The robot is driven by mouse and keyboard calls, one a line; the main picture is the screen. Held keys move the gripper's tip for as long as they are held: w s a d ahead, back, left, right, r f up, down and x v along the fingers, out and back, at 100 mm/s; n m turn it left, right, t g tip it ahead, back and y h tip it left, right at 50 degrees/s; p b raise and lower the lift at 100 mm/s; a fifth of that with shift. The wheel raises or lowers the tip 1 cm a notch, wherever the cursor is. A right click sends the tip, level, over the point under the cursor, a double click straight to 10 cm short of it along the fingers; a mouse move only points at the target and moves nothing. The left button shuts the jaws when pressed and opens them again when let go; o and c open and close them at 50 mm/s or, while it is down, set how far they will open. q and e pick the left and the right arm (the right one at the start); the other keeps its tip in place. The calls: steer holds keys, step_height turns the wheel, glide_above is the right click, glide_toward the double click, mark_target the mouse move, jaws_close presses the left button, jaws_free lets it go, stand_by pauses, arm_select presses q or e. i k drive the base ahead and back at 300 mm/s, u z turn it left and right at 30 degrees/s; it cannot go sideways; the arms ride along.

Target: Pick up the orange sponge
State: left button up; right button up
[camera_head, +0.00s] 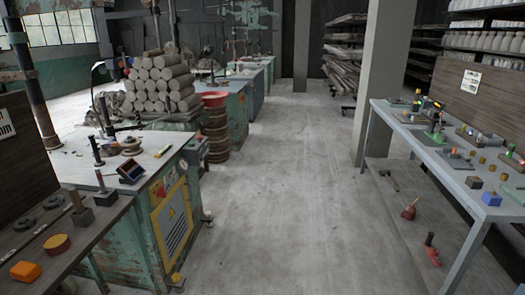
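An orange block (26,271), which looks like the orange sponge, lies on the dark wooden table (95,232) at the lower left of the head view. It is near the table's front left end. A round orange-brown item (56,244) lies just beyond it, apart from it. Neither of my grippers shows in the head view, and nothing is seen touching the orange block.
Dark discs and upright tools on blocks (80,215) stand farther along the same table. A green machine cabinet (175,225) adjoins it. A grey table (440,160) with several small items stands at right. The middle floor (275,200) is clear.

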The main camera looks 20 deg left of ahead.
mark_target(25, 271)
steer(key=u, duration=0.1)
steer(key=i, duration=1.25)
steer(key=u, duration=0.95)
steer(key=i, duration=0.8)
steer(key=u, duration=0.85)
